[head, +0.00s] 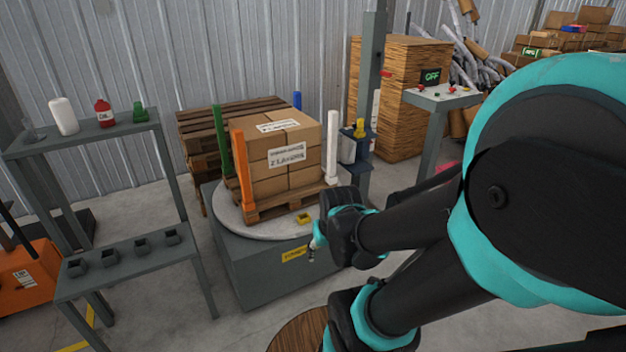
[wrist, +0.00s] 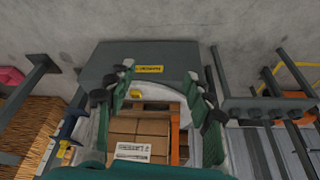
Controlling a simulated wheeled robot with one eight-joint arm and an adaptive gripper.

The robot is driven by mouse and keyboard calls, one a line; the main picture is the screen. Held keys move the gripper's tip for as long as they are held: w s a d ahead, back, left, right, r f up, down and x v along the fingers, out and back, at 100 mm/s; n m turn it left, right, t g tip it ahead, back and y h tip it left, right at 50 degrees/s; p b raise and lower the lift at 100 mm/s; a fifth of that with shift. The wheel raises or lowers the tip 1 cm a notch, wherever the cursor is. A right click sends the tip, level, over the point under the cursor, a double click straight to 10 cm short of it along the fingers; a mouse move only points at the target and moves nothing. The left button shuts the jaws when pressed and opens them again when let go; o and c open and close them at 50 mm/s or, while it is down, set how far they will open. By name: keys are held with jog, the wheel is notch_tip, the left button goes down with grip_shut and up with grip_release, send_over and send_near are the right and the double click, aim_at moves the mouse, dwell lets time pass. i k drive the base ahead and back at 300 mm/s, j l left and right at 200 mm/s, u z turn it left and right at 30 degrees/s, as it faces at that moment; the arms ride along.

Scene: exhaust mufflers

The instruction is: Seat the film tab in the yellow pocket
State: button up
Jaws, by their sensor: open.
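The yellow pocket (head: 304,219) is a small yellow block on the rim of the round grey turntable (head: 262,226), in front of the boxed pallet. In the wrist view it shows small (wrist: 136,93), between the fingers in the picture. My gripper (head: 312,252) is in front of the turntable's right side, apart from the pocket. In the wrist view its green-padded fingers (wrist: 158,74) are spread, with nothing seen between them. I cannot make out the film tab for certain; a yellow piece (head: 359,128) tops a blue holder (head: 358,146) by the grey column.
Stacked cartons (head: 278,150) stand on a pallet among orange, green, blue and white corner posts. A grey shelf (head: 100,262) with several dark cups is at left. A control stand (head: 442,97) with an OFF display is at back right. Floor shows in front of the turntable base.

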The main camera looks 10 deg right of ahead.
aim_at(299, 223)
jog(key=i+l+z, duration=0.15)
jog(key=i+l, duration=1.05)
jog(key=i, duration=0.1)
